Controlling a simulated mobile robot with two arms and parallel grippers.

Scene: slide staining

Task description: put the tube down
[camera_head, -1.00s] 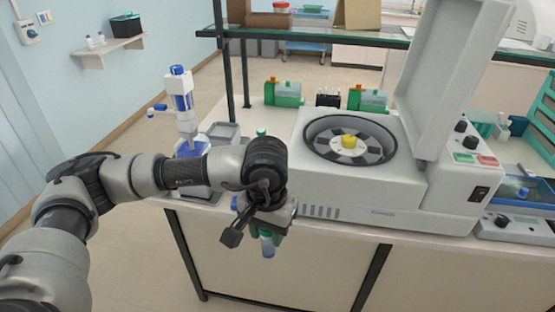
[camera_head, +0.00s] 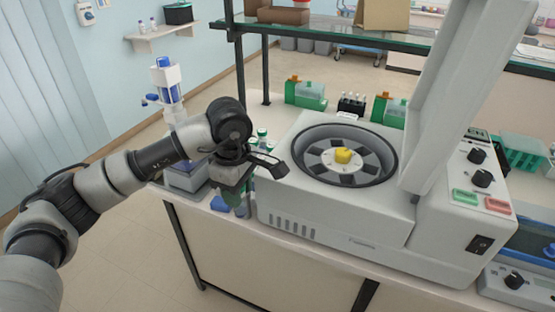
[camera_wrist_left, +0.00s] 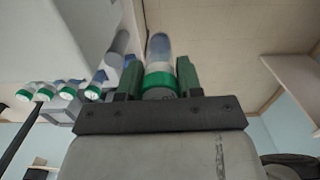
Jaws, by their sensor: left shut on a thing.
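My left gripper (camera_head: 232,188) is shut on a tube (camera_head: 241,209), which hangs below the jaws near the front edge of the bench, left of the centrifuge. In the left wrist view the tube (camera_wrist_left: 158,48) has a clear body, a bluish end and a green screw cap (camera_wrist_left: 161,82), between two green fingers. The arm and gripper hide part of the bench behind them. My right gripper is not in view.
The centrifuge (camera_head: 343,232) stands to the right, lid raised, its rotor (camera_head: 343,157) exposed. A blue-and-white dispenser (camera_head: 166,84) stands at the left. Several other green-capped tubes (camera_wrist_left: 68,91) show in the left wrist view.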

